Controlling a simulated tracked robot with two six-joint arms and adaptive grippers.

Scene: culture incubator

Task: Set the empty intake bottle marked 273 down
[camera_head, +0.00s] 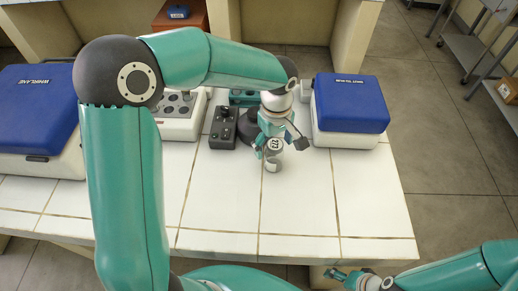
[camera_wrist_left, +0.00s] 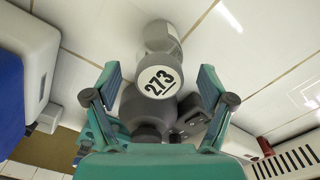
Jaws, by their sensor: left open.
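The bottle marked 273 (camera_head: 273,160) stands upright on the white tiled table (camera_head: 300,215), near the middle of the top. Its grey body (camera_wrist_left: 158,38) and round white label reading 273 show in the left wrist view. My left gripper (camera_head: 282,145) is at the top of the bottle. Its two fingers (camera_wrist_left: 160,82) are spread, one on each side of the label, with visible gaps between them and the bottle. My right gripper (camera_head: 347,277) is low at the right, off the table's front edge; whether it is open or shut is unclear.
A blue-lidded box (camera_head: 350,103) stands right of the bottle and a larger blue-lidded box (camera_head: 38,110) at the far left. A dark block with holes (camera_head: 223,129) and a white device (camera_head: 180,122) stand to the left. The front tiles are clear.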

